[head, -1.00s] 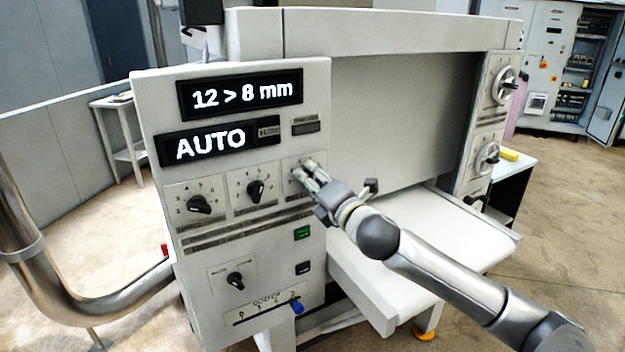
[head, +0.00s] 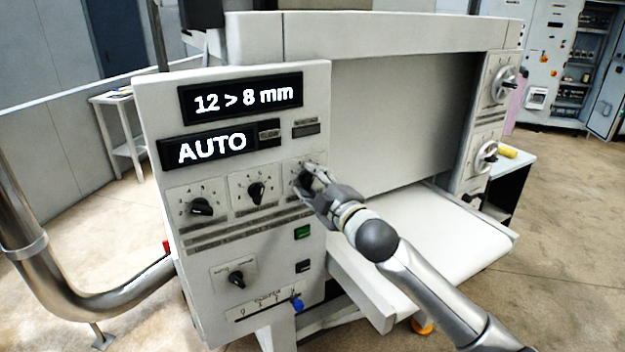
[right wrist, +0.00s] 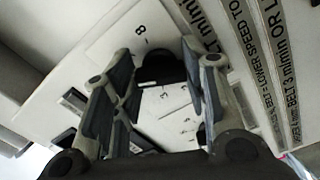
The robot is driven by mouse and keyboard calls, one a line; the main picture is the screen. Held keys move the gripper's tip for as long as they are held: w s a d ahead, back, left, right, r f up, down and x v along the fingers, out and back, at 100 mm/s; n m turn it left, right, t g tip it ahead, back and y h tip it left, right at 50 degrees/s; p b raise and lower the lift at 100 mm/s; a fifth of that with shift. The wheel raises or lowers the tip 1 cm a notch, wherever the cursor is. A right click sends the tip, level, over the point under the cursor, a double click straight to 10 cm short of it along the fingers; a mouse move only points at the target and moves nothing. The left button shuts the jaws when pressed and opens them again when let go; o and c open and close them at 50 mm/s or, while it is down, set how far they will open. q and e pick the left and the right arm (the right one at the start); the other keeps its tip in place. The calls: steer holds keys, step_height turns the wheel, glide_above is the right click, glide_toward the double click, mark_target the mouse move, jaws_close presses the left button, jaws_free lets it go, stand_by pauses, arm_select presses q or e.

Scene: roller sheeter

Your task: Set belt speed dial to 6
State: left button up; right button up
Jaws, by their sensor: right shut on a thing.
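The rightmost dial of the upper row (head: 304,180) is a black knob on the machine's white control panel. My right gripper (head: 309,175) is at this dial, its fingers on either side of the knob and shut on it. In the right wrist view the black knob (right wrist: 162,68) sits between the two fingers, with an 8 and smaller numerals printed on the plate around it. The fingers and wrist hide much of this dial in the head view, so its setting cannot be read. My left gripper is not in view.
Two similar dials, the left one (head: 201,207) and the middle one (head: 257,192), sit beside it. Displays read "12 > 8 mm" (head: 247,97) and "AUTO" (head: 211,147). Below are a green button (head: 302,232), a mode knob (head: 237,279) and a blue-knobbed slider (head: 298,304). The white belt table (head: 440,235) is right.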

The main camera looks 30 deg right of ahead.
steer(key=m+p, duration=0.1)
steer(key=m, duration=0.2)
steer(key=shift+m, duration=0.4)
steer(key=shift+f+m+p, duration=0.1)
steer(key=shift+m+p, duration=0.55)
steer(key=shift+m, duration=0.85)
steer(key=o, duration=1)
steer(key=s+a, duration=0.1)
steer(key=s, duration=1.1)
